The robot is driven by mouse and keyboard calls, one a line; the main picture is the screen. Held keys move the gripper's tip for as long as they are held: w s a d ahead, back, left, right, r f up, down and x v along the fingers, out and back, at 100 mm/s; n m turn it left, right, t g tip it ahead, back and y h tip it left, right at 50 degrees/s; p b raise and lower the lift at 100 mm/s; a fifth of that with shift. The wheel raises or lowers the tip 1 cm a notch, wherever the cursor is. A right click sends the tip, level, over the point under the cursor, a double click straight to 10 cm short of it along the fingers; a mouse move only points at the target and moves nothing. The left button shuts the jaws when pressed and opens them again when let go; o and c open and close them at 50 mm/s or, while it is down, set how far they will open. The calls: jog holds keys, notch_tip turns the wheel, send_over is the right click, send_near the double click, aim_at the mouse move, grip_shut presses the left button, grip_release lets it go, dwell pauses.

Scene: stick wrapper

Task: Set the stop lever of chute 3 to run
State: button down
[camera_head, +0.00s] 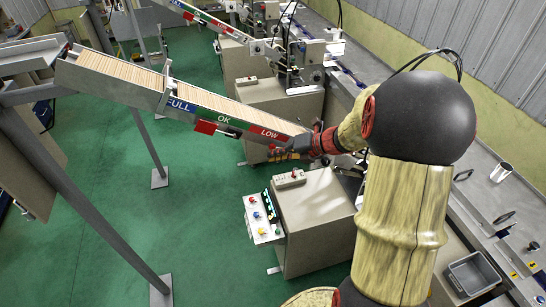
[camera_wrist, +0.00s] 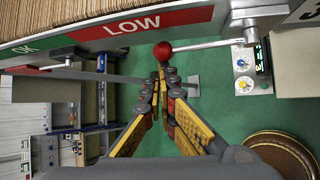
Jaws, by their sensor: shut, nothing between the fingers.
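The stop lever shows in the wrist view as a pale rod with a red ball knob (camera_wrist: 162,50), running from the right side of the picture towards the left. It lies just under the chute's (camera_wrist: 135,23) red LOW label. My gripper (camera_wrist: 161,72) is shut and empty, its fingertips just below the knob in the picture. I cannot tell whether they touch it. In the head view my gripper (camera_head: 296,144) is at the chute's (camera_head: 195,103) lower right end, and the lever cannot be made out there. Part of a number 3 shows at the wrist view's top right corner.
A grey machine cabinet (camera_head: 312,220) with a button panel (camera_head: 262,218) stands below the gripper. Another cabinet (camera_head: 275,110) and chute (camera_head: 205,15) stand behind. A red flag (camera_head: 205,127) hangs under the chute. Green floor (camera_head: 110,215) is open to the left, crossed by support posts.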

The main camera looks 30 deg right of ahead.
jog(key=shift+d+r, duration=0.15)
jog(key=shift+r, duration=0.25)
dwell(0.4)
